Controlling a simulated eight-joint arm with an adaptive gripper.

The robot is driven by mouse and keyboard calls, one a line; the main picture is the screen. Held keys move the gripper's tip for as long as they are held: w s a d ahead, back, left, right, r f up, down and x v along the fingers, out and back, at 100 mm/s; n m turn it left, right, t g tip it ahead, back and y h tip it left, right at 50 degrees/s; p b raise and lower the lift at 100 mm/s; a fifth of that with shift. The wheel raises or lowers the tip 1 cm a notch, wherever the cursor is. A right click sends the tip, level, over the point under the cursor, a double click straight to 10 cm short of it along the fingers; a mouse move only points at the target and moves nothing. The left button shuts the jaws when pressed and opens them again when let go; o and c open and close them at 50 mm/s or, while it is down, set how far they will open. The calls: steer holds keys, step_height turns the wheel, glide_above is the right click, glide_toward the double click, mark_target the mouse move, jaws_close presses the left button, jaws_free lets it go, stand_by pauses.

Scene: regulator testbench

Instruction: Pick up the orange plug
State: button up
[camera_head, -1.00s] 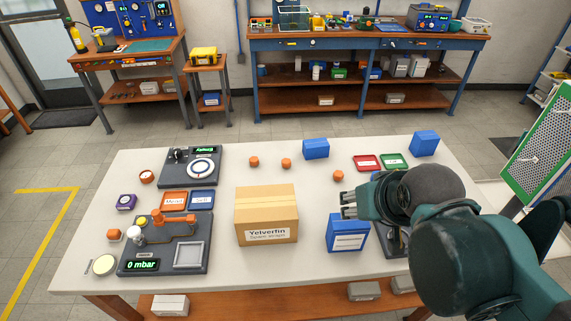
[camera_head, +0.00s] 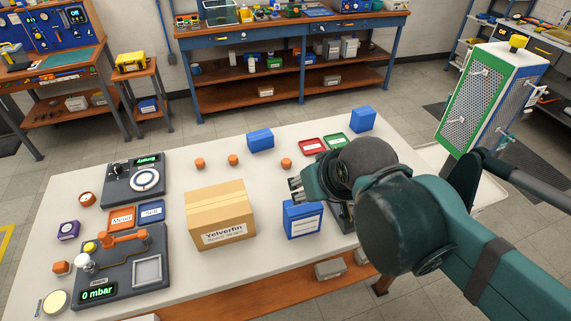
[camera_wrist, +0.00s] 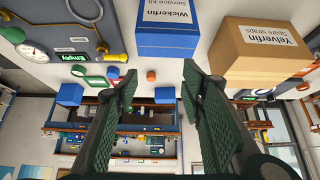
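Several small orange plugs stand on the white table: one at the back (camera_head: 200,163), a second beside it (camera_head: 233,160), a third (camera_head: 287,163) near the red tray, and one (camera_head: 61,268) at the left edge. I cannot tell which one is meant. My gripper (camera_head: 295,189) hovers behind and above the blue Wickerfin box (camera_head: 303,221), nearer the third plug than the others. The wrist view is upside down and shows my gripper (camera_wrist: 160,82) open, with nothing held between its two dark green fingers. An orange plug (camera_wrist: 151,76) shows beyond the gap between them.
A cardboard Yelverfin box (camera_head: 220,217) stands mid-table. Two blue boxes (camera_head: 260,139) (camera_head: 362,120) stand at the back, near red (camera_head: 312,146) and green (camera_head: 335,141) trays. A pressure bench (camera_head: 123,270) and a dial device (camera_head: 135,180) occupy the left.

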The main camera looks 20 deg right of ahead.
steer(key=shift+r, duration=0.1)
steer(key=shift+c, duration=0.5)
steer(key=shift+w+d+r+m+g+p, duration=0.15)
steer(key=shift+w+r+m+p, duration=0.15)
steer(key=shift+w, duration=0.25)
steer(key=shift+w+a+r+m+g+p, duration=0.15)
steer(key=shift+w+r+m+p, duration=0.15)
steer(key=shift+w, duration=0.2)
steer(key=w+r+m+g+p, duration=0.2)
steer(key=w+m+p, duration=0.2)
steer(key=w, duration=0.4)
steer(key=m+g+p, duration=0.4)
steer(key=m+p, duration=0.4)
steer(key=m, duration=0.2)
glide_toward(286, 160)
steer(key=shift+s+f, duration=0.15)
steer(key=shift+f, duration=0.1)
steer(key=shift+w+f+m+g, duration=0.3)
steer(key=shift+f+m, duration=0.2)
steer(key=shift+f, duration=0.2)
steer(key=shift+f, duration=1.3)
